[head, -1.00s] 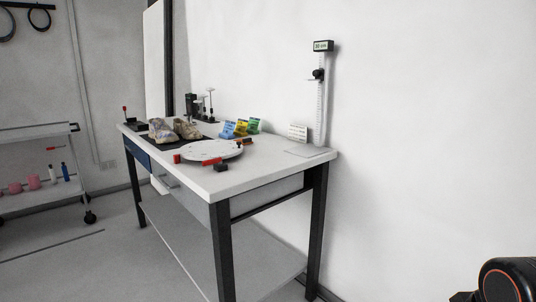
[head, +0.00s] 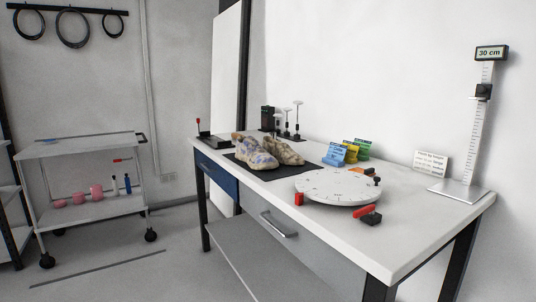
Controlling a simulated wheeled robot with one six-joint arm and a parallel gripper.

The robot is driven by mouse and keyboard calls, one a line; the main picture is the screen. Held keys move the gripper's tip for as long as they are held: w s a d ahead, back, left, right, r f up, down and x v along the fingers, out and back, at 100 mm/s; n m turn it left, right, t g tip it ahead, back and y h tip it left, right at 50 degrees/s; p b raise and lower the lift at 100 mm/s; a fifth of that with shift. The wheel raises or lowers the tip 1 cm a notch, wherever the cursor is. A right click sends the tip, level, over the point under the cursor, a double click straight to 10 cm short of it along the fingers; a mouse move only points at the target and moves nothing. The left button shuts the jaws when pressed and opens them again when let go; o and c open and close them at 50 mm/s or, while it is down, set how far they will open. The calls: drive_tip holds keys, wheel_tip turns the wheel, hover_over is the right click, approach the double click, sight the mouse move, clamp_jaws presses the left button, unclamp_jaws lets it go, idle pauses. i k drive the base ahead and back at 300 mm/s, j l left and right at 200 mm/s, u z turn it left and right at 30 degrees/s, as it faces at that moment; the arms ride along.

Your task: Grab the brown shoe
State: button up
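Two mottled shoes stand side by side on a black mat (head: 249,171) on the white workbench. The right one is the browner shoe (head: 284,151), tan and brown in patches. The left one is a beige shoe with blue-violet patches (head: 257,155), slightly nearer to me. They stand close together; I cannot tell whether they touch. My gripper is not in view.
A round white turntable (head: 323,186) lies right of the mat, with red and black pieces around it. Coloured cards (head: 334,155) stand behind it. A height gauge (head: 482,120) stands at right. A cart (head: 50,150) is at left.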

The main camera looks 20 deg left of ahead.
sight(283, 152)
drive_tip(key=i+j, duration=0.1)
drive_tip(key=j, duration=0.4)
drive_tip(key=i+j, duration=0.1)
drive_tip(key=j, duration=0.45)
drive_tip(key=i+j, duration=0.1)
drive_tip(key=j, duration=0.4)
drive_tip(key=i+j, duration=0.1)
drive_tip(key=j, duration=0.4)
drive_tip(key=i+j, duration=0.1)
drive_tip(key=j, duration=0.4)
